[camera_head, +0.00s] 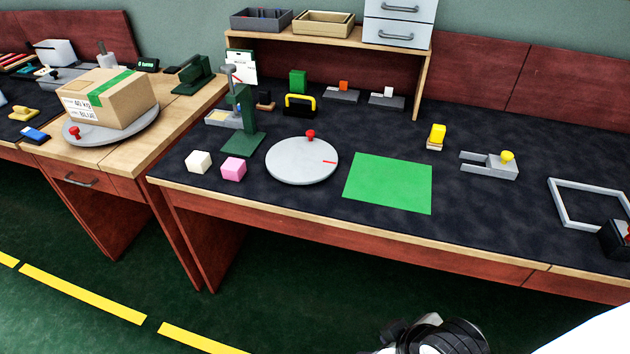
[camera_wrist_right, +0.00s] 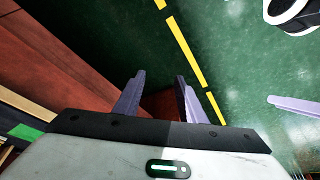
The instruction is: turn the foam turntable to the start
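A round grey turntable (camera_head: 295,165) lies on the dark worktop, left of a green mat. A red knob (camera_head: 310,135) stands at its back edge, and a short red line (camera_head: 329,162) marks its right side. Nothing rests on it. A white cube (camera_head: 199,161) and a pink cube (camera_head: 233,169) stand apart from it on the left. My right gripper (camera_wrist_right: 160,78) is open and empty in the right wrist view, over the floor beside red-brown panels. Part of my right arm shows at the bottom of the head view, well in front of the worktop.
A second grey turntable (camera_head: 80,137) on the left wooden table carries a carton (camera_head: 112,98). The green mat (camera_head: 389,182) is bare. A green stand (camera_head: 243,130) is behind the cubes. A yellow-knobbed grey fixture (camera_head: 489,163) and grey frame (camera_head: 577,224) are at the right.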

